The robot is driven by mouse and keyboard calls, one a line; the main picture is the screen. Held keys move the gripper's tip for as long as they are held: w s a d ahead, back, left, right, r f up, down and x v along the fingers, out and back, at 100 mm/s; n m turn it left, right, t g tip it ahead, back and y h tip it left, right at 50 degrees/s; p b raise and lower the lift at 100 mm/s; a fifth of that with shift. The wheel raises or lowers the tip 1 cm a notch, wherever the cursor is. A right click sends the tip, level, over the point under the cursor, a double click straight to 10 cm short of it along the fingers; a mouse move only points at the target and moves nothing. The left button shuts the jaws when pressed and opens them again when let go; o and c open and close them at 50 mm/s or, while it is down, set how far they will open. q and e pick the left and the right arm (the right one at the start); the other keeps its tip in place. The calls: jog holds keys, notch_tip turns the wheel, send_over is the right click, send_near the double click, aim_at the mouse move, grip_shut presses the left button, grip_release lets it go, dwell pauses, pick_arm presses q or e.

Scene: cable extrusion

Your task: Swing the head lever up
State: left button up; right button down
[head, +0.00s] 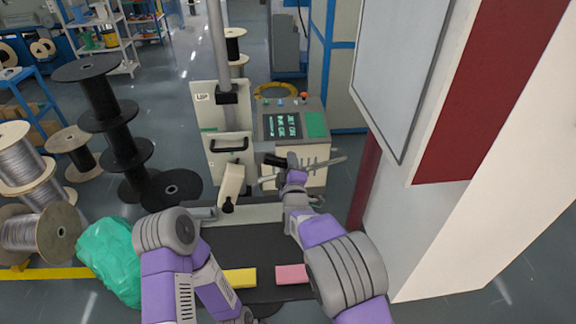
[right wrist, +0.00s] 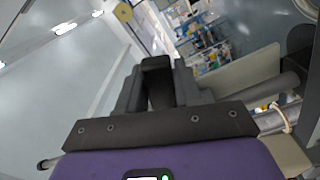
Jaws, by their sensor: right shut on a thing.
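The extrusion machine's pale upright panel (head: 222,120) stands in the middle of the head view. A short black bar (head: 274,160), which looks like the head lever's grip, sticks out to its right, roughly level. My right gripper (head: 287,168) is at this bar and shut on it; the fingers hide part of the contact. In the right wrist view the dark fingers (right wrist: 160,85) are close together, and what lies between them is hard to tell. A grey tube (right wrist: 270,120) runs beside them. My left arm is folded at the lower left, its gripper out of sight.
A control box (head: 285,130) with a screen stands just behind the right gripper. A cream block (head: 232,182) with a black knob is left of it. Yellow (head: 240,278) and pink (head: 291,274) blocks lie in front. A white-and-red cabinet (head: 470,220) limits the right side.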

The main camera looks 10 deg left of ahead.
jog(key=shift+d+r+n, duration=0.1)
jog(key=shift+r+n, duration=0.45)
jog(key=shift+n, duration=0.55)
jog(key=c, duration=0.8)
grip_release()
jog(key=shift+r, duration=0.1)
jog(key=shift+c, duration=0.2)
jog(key=shift+s, duration=0.1)
jog(key=v, duration=0.7)
jog(key=shift+s+p, duration=0.15)
jog(key=shift+p, duration=0.25)
jog(key=shift+d, duration=0.1)
